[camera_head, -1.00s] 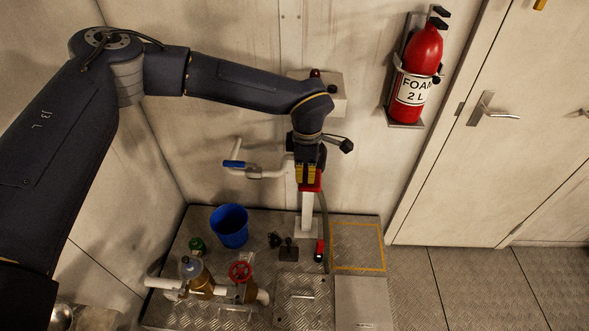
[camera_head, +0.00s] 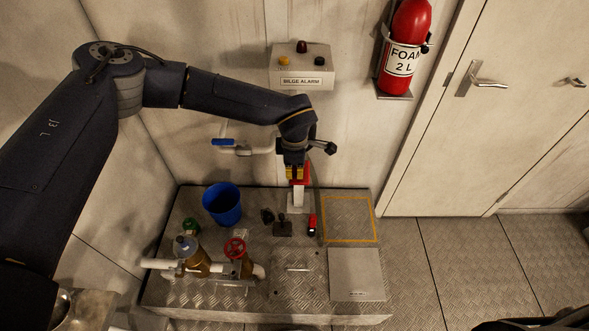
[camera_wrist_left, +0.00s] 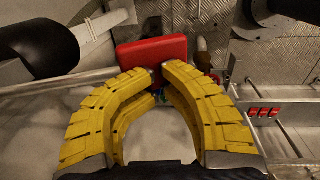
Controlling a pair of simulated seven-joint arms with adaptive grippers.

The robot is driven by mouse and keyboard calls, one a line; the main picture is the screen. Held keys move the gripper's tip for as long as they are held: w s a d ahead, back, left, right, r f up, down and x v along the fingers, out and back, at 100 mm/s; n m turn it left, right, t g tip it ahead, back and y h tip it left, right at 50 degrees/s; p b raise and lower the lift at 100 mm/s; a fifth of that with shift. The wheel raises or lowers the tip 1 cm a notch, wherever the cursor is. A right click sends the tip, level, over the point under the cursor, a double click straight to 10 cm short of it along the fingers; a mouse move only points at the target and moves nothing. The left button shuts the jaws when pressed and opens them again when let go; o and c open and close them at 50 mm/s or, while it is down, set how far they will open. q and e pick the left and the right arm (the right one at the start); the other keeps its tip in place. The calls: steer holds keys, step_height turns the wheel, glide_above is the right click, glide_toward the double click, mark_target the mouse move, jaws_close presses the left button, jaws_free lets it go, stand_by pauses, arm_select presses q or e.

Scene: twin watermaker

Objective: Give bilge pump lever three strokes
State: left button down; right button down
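A white upright post (camera_head: 297,199) stands on the raised metal platform, with a red part (camera_head: 305,172) at its top; this looks like the bilge pump and its lever. My left gripper (camera_head: 295,173) is at that red part, coming from above. In the left wrist view, the yellow fingers curve in to a narrow gap (camera_wrist_left: 158,74), with the fingertips against or just in front of a red block (camera_wrist_left: 152,57). Whether they clamp it is hidden.
A blue bucket (camera_head: 222,204), brown valve bodies, a red handwheel (camera_head: 234,248) and white piping (camera_head: 163,264) crowd the platform's left. A white pipe with a blue handle (camera_head: 224,142) sticks out left of the gripper. The alarm box (camera_head: 301,70) hangs above. The yellow-outlined square (camera_head: 349,219) is clear.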

arm_select(q)
steer(key=s+r, duration=0.2)
steer(key=r, duration=0.4)
steer(key=s+r, duration=0.3)
steer(key=r, duration=0.3)
steer(key=shift+s+a+r, duration=0.3)
steer(key=shift+s+r, duration=0.05)
steer(key=shift+r, duration=0.05)
stand_by(1.6)
